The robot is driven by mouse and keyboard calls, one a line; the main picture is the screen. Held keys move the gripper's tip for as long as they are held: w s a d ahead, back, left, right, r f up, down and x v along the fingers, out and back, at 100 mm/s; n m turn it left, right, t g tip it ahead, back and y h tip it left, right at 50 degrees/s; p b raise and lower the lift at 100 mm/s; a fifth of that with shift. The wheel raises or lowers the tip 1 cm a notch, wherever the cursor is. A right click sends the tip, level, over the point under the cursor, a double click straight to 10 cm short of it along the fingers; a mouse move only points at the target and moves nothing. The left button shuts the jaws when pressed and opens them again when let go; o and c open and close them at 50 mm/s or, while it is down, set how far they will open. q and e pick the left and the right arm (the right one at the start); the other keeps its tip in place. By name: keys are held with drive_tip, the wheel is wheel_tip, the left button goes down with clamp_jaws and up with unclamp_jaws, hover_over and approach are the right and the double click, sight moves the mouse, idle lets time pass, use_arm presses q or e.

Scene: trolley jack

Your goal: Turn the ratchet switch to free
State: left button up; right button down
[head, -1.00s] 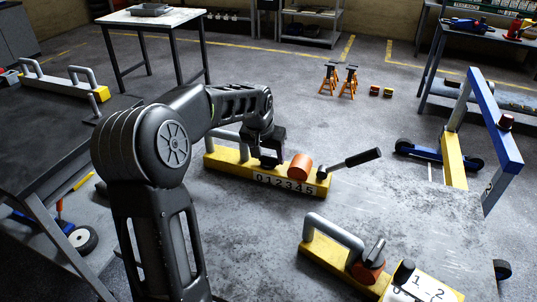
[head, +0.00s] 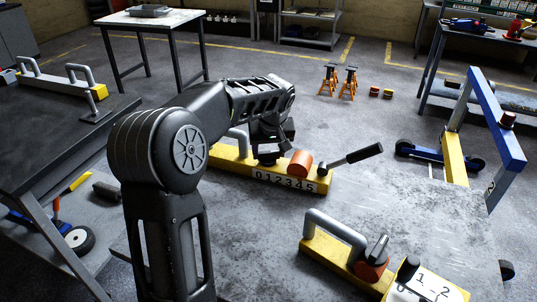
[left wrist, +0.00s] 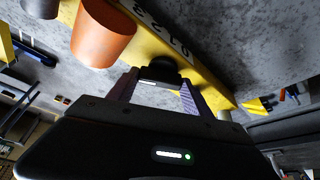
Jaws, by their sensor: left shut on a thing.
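A yellow block (head: 225,160) with a "012345" scale stands on the grey worktop. It carries an orange cylinder (head: 300,164) with a black-gripped lever (head: 355,156) and a grey handle. My left gripper (head: 267,157) is over this block, left of the cylinder. In the left wrist view, its two fingers (left wrist: 160,88) are shut on a dark round knob (left wrist: 165,69) on the block, likely the ratchet switch. The fingers partly hide it. The orange cylinder (left wrist: 100,38) is beside the gripper. My right gripper is not in view.
A second yellow block (head: 325,254) with a grey handle, orange cylinder and black knob (head: 407,268) beside a "1–2" plate stands at the front right. A blue and yellow frame (head: 495,120) rises at the right. The worktop between is bare.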

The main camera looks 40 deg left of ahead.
use_arm(q)
drive_tip(key=n+g, duration=0.1)
drive_tip(key=n, duration=0.1)
drive_tip(key=shift+w+d+n+y, duration=0.1)
drive_tip(key=shift+w+n+y, duration=0.05)
drive_tip(key=shift+n+y, duration=0.2)
drive_tip(key=n+g, duration=0.1)
drive_tip(key=n, duration=0.2)
drive_tip(key=shift+w+r+n+g+y+p, duration=0.15)
drive_tip(key=shift+n+g+y+p, duration=0.25)
drive_tip(key=shift+n, duration=0.85)
drive_tip(key=shift+n+g+h+p, duration=0.35)
drive_tip(key=shift+n+g+p, duration=0.65)
drive_tip(key=shift+n, duration=1)
drive_tip(key=o, duration=1.4)
drive_tip(key=shift+c, duration=0.2)
